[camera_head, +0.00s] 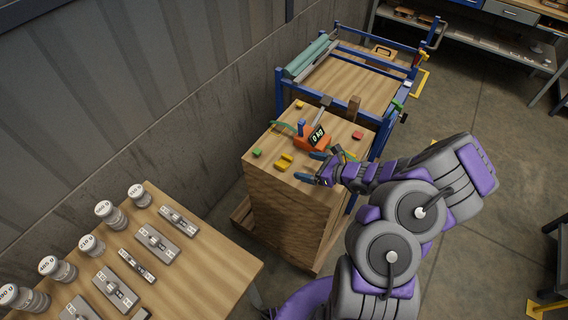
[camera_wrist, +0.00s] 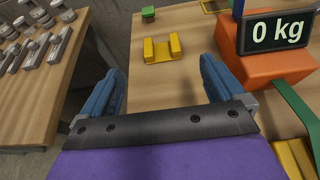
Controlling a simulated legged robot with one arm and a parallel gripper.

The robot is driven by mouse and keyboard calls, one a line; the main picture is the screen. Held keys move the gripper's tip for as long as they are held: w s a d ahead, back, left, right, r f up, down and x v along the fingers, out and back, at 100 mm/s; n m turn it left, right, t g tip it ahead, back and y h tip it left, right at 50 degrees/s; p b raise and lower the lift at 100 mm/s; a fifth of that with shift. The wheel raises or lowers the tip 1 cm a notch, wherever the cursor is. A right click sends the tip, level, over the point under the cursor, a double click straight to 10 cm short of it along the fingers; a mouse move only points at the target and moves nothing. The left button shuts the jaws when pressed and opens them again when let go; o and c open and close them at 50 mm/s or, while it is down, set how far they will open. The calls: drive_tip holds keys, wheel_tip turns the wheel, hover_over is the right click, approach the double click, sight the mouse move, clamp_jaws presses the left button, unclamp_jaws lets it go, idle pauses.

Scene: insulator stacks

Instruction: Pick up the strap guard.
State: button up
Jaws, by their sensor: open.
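A yellow U-shaped piece (camera_wrist: 162,49), which looks like the strap guard, lies on the wooden top of the crate (camera_head: 282,222). It also shows in the head view (camera_head: 284,161), near the crate's front left part. My gripper (camera_head: 311,167) hangs over the crate to the right of the piece. In the wrist view my gripper (camera_wrist: 162,80) is open, with its two blue fingers apart and nothing between them. The yellow piece lies beyond the fingertips, roughly centred between them, and is not touched.
An orange device (camera_wrist: 272,66) with a "0 kg" display stands close to the right finger. A green block (camera_wrist: 148,13) lies beyond the yellow piece. A red block (camera_head: 358,135) lies farther right. A table (camera_head: 215,262) with weights stands at left.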

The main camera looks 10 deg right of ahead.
sight(288, 165)
drive_tip(key=x, duration=0.4)
drive_tip(key=shift+w+b, duration=0.15)
drive_tip(key=shift+b, duration=0.15)
drive_tip(key=x, duration=0.2)
drive_tip(key=b+x, duration=0.1)
drive_tip(key=x, duration=0.1)
drive_tip(key=shift+f, duration=0.4)
drive_tip(key=shift+w+a, duration=0.35)
drive_tip(key=shift+c, duration=0.3)
drive_tip(key=c, duration=1)
drive_tip(key=shift+o, duration=0.2)
